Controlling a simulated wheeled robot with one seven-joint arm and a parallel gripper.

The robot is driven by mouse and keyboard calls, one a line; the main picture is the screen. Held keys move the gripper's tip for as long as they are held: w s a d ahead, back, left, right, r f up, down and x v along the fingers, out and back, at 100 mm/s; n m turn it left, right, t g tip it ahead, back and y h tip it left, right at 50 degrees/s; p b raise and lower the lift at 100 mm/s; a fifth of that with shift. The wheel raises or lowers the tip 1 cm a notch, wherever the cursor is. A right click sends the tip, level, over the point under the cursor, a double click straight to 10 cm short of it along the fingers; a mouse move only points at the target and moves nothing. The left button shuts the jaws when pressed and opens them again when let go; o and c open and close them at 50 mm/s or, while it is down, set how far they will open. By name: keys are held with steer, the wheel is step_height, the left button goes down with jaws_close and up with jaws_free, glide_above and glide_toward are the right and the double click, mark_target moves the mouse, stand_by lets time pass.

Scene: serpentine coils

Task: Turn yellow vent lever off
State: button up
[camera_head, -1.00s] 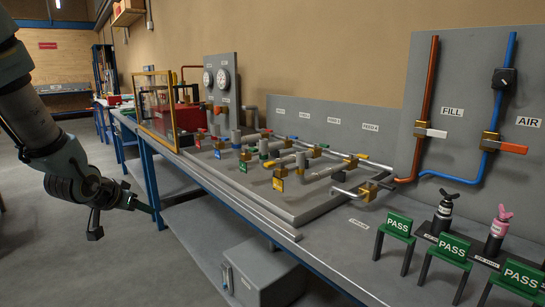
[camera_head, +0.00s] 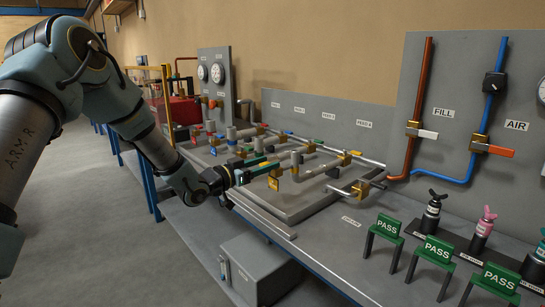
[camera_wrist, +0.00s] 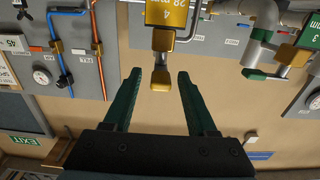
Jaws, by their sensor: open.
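In the wrist view a yellow tag (camera_wrist: 166,12), marked 28 mm and 4, hangs at the top centre. A brass part (camera_wrist: 163,40) and a yellow-gold block (camera_wrist: 162,78), which looks like the yellow lever seen end-on, lie below it. My gripper (camera_wrist: 160,72) is open, with a dark green finger on each side of the block and visible gaps. No contact shows. In the head view my gripper (camera_head: 258,167) is beside the front pipe row, near the yellow tag (camera_head: 273,184). The lever cannot be made out clearly there.
Other valves and pipes crowd the grey board (camera_head: 305,211); a green-tagged valve (camera_wrist: 287,55) is close by in the wrist view. Green PASS stands (camera_head: 438,250) and small bottles (camera_head: 431,213) stand at the right of the bench. A grey box (camera_head: 258,268) sits below.

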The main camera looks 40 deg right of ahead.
steer(key=shift+s+d+p, duration=0.1)
steer(key=shift+d+p, duration=0.25)
steer(key=shift+d, duration=1.2)
jaws_close()
